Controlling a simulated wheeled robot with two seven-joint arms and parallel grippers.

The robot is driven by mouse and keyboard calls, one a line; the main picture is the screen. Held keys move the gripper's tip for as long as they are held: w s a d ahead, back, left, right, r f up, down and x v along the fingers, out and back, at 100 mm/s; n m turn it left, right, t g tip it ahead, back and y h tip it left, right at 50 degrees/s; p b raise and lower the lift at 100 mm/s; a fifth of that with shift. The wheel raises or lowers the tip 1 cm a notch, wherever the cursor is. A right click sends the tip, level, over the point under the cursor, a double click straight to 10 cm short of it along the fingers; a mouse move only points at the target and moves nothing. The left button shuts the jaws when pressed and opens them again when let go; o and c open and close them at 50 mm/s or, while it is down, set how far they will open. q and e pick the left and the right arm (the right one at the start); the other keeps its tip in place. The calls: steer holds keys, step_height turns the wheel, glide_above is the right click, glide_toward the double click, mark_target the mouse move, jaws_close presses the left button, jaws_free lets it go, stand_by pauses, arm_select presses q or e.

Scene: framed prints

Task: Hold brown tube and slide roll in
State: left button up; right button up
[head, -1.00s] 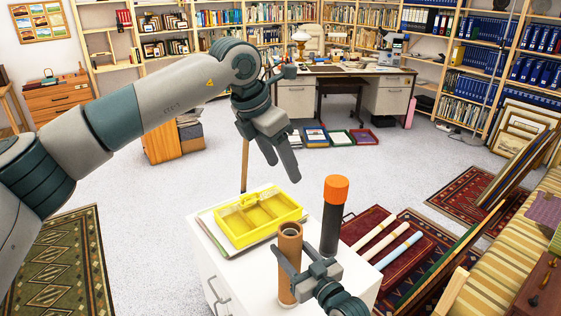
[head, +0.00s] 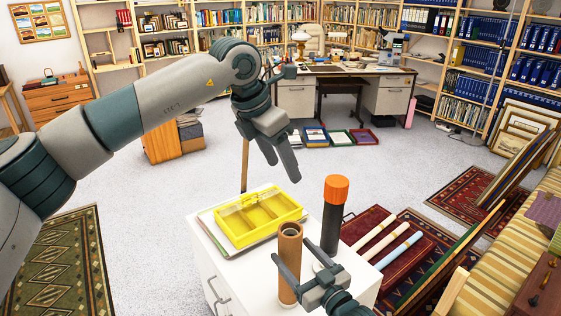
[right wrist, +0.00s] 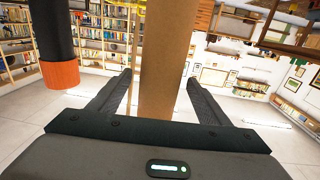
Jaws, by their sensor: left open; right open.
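The brown tube (head: 289,250) stands upright on the white cabinet, its open top end facing up. My right gripper (head: 284,264) is open around the tube, one finger on each side, without gripping it. The right wrist view shows the tube (right wrist: 162,55) between the spread fingers (right wrist: 160,80), with gaps beside it. My left gripper (head: 283,168) is open and empty, in the air above the back of the cabinet.
A dark tube with an orange cap (head: 331,225) stands just behind and right of the brown tube. A yellow compartment tray (head: 232,237) lies on the white cabinet (head: 204,262), left of the tube. Framed pictures and a striped sofa (head: 520,225) are at the right.

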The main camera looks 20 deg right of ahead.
steer(key=v, duration=0.9)
steer(key=shift+s, duration=0.15)
